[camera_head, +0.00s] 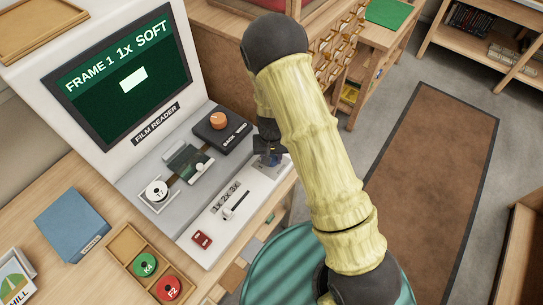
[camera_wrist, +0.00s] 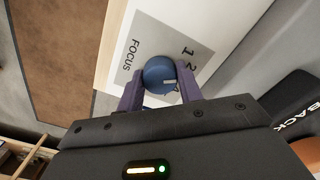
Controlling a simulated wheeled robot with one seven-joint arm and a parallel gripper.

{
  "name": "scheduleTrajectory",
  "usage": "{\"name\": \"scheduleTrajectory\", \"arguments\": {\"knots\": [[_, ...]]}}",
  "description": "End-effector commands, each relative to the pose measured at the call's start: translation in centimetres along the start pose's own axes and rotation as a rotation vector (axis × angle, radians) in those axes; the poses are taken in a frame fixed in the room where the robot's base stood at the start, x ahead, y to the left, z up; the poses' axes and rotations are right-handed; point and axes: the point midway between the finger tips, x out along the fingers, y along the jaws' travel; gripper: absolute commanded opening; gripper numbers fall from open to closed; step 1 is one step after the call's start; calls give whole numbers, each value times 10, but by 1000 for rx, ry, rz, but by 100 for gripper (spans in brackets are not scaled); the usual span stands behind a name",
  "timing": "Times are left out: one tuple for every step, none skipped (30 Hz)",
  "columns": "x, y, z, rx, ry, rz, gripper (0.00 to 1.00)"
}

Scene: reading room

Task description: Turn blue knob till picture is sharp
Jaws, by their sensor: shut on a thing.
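The blue knob (camera_wrist: 158,76) sits on a grey panel lettered FOCUS with numbers around it, in the wrist view. A white pointer mark shows on its top. My gripper (camera_wrist: 160,92) is shut on the knob, one purple finger on each side. In the head view my gripper (camera_head: 268,150) is at the right end of the film reader (camera_head: 215,185), and my arm hides most of the knob. The reader's screen (camera_head: 120,78) reads FRAME 1 1x SOFT above a small white rectangle on green.
An orange knob (camera_head: 218,120) marked BACK and WIND stands behind the focus panel. A 1x 2x 3x slider (camera_head: 236,205) and a red switch (camera_head: 202,239) lie nearer. A wooden tray (camera_head: 123,247) with green and red reels and a blue box (camera_head: 73,225) are at left.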

Motion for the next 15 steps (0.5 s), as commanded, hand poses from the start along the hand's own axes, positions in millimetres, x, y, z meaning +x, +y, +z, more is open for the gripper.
{"name": "scheduleTrajectory", "arguments": {"knots": [[-1, 0, 0, 11, 0, -1, 13], [-1, 0, 0, 16, 0, -1, 13], [-1, 0, 0, 22, 0, -1, 13], [0, 0, 0, 25, 0, -1, 13], [0, 0, 0, 28, 0, 0, 13], [0, 0, 0, 30, 0, 0, 13], [0, 0, 0, 30, 0, 0, 13], [0, 0, 0, 30, 0, 0, 13], [0, 0, 0, 30, 0, 0, 13], [0, 0, 0, 29, 0, 0, 13], [0, 0, 0, 29, 0, 0, 13], [0, 0, 0, 29, 0, 0, 13], [0, 0, 0, 29, 0, 0, 13], [0, 0, 0, 29, 0, 0, 13], [0, 0, 0, 28, 0, 0, 40]]}}
